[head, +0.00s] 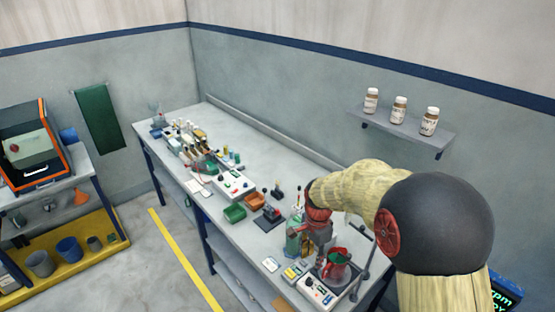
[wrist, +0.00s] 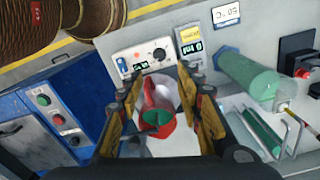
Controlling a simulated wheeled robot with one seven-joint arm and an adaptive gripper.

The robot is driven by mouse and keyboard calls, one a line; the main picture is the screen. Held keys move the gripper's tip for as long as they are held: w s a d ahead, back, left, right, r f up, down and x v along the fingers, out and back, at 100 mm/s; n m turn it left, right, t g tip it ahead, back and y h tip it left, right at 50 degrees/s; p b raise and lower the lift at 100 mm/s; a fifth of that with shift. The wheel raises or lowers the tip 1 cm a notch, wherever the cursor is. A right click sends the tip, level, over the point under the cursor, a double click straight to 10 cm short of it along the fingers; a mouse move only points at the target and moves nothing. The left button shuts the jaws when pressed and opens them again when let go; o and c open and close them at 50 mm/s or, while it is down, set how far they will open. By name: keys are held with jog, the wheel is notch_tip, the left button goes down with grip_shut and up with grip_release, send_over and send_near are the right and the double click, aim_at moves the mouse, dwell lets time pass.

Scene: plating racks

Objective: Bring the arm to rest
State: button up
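My arm reaches over the near end of the long grey workbench (head: 205,215), with my gripper (head: 318,238) pointing down there. In the wrist view my gripper (wrist: 161,85) has its two yellow-and-black fingers well apart. A red jug (head: 336,265) with green inside stands on a white stirrer unit (head: 318,290) just below and beside the gripper. In the wrist view the jug (wrist: 158,128) shows between the fingers, with gaps at its sides. I see nothing held. How far the fingertips are above the jug is unclear.
A green bottle (head: 292,243) stands close left of my gripper; a green cylinder (wrist: 245,73) lies right of the fingers in the wrist view. A wall shelf (head: 405,130) holds three jars. Trays and small devices line the bench.

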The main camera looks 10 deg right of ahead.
jog(key=s+r+n+t+b, duration=0.2)
jog(key=s+r+n+b, duration=0.2)
jog(key=s, duration=0.8)
jog(key=s+r+n+t+b, duration=0.3)
jog(key=s+r+n, duration=0.6)
jog(key=s, duration=0.3)
jog(key=shift+s+r+n+t+b, duration=0.25)
jog(key=shift+n+b, duration=0.35)
jog(key=shift+b, duration=0.3)
